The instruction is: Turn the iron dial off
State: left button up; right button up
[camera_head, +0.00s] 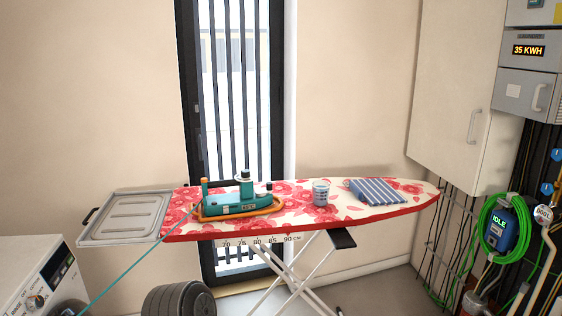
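A teal iron (232,203) with orange trim stands on the left part of the ironing board (400,214), which has a red and white flowered cover. A round knob-like part (243,178) sits on top of the iron; it may be the dial, but its setting is too small to read. A thin teal line runs from the iron down to the lower left. Neither of my grippers is in view.
A glass (320,193) and a folded striped cloth (377,192) are on the board. A metal tray rest (124,219) is at its left end. A white machine (45,280), dark round weights (178,301), and wall pipes with a blue device (499,229) flank it.

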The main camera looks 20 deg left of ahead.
aim_at(245, 173)
jog(key=i+j, duration=0.2)
jog(key=i+j+z, duration=0.1)
jog(key=j, duration=0.3)
jog(key=i+j, duration=0.2)
jog(key=j, duration=0.15)
jog(key=i+j+z, duration=0.1)
jog(key=i+j, duration=0.25)
jog(key=j, duration=0.3)
jog(key=z, duration=0.05)
